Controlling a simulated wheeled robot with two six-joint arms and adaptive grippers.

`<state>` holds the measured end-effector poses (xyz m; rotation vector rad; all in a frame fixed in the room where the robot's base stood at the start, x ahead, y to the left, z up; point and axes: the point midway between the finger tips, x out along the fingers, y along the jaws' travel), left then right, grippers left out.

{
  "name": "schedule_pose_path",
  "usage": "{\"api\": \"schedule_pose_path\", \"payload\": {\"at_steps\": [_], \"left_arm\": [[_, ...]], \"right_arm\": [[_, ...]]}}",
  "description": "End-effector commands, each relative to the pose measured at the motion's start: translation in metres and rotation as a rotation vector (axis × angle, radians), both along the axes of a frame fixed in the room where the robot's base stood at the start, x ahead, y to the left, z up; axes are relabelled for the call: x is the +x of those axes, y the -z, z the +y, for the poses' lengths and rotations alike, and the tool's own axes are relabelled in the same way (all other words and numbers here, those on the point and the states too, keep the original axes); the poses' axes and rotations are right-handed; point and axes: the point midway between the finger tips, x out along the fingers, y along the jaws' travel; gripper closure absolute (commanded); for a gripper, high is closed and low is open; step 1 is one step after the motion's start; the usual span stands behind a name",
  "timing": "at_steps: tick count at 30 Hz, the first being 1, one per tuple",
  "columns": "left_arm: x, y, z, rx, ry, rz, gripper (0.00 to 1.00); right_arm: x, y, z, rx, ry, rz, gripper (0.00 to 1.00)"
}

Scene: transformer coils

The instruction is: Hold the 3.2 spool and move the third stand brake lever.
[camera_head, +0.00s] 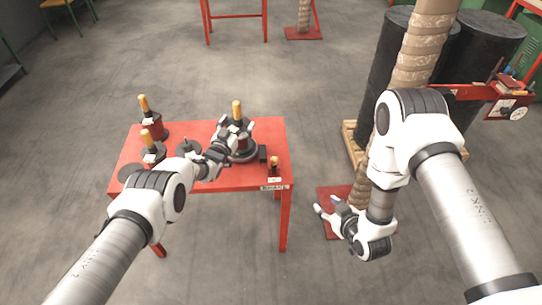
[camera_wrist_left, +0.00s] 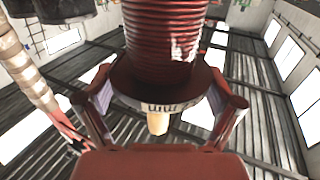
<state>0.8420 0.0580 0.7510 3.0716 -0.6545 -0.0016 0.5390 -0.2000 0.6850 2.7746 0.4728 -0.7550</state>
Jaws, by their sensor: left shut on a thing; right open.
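A dark spool with a yellow top (camera_head: 237,108) stands on the red table (camera_head: 206,182), toward its back right. My left gripper (camera_head: 237,135) reaches over the table and is shut on this spool. In the left wrist view the spool's reddish windings (camera_wrist_left: 166,40) sit between the two fingers, with a flange below carrying a label too blurred to read. My right gripper (camera_head: 335,212) is open and empty, right of the table, beside a wrapped upright column. I cannot pick out the third stand's brake lever.
Other yellow-topped spools (camera_head: 151,118) (camera_head: 149,148) stand on the table's left, and a small one (camera_head: 274,168) at its front right corner. Large black drums (camera_head: 485,55) stand behind my right arm, near a red arm (camera_head: 480,92). The floor in front of the table is clear.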

Motion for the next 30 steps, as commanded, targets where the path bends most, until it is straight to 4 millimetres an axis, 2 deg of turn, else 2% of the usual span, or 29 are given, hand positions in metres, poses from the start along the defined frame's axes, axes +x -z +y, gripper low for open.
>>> {"api": "schedule_pose_path", "payload": {"at_steps": [1,2,3,5,7,9,11,14,17,24,30], "left_arm": [[0.000,-0.001,0.000,0.000,0.000,-0.001,0.49],[0.000,-0.001,0.000,0.000,0.000,-0.001,0.49],[0.000,-0.001,0.000,0.000,0.000,-0.001,0.49],[0.000,-0.001,0.000,0.000,0.000,-0.001,0.49],[0.000,0.000,0.000,0.000,0.000,-0.001,0.49],[0.000,0.000,0.000,0.000,0.000,0.000,0.49],[0.000,-0.001,0.000,0.000,0.000,0.000,0.49],[0.000,0.000,0.000,0.000,0.000,0.000,0.49],[0.000,0.000,0.000,0.000,0.000,0.000,0.49],[0.000,0.000,0.000,0.000,0.000,-0.001,0.49],[0.000,0.000,0.000,0.000,0.000,-0.001,0.49]], "right_arm": [[0.036,-0.014,0.017,0.014,-0.066,-0.177,0.53],[0.052,-0.024,0.027,0.025,-0.105,-0.280,0.53],[0.069,-0.035,0.040,0.040,-0.151,-0.396,0.53],[0.083,-0.045,0.057,0.067,-0.204,-0.527,0.53],[0.089,-0.043,0.073,0.095,-0.247,-0.600,0.53],[0.083,-0.025,0.082,0.104,-0.263,-0.589,0.53],[0.076,-0.016,0.084,0.107,-0.264,-0.568,0.53],[0.079,-0.012,0.088,0.107,-0.263,-0.560,0.53],[0.094,-0.012,0.096,0.106,-0.264,-0.561,0.53],[0.144,-0.012,0.125,0.106,-0.262,-0.562,0.53],[0.172,-0.012,0.140,0.106,-0.260,-0.557,0.53]]}}
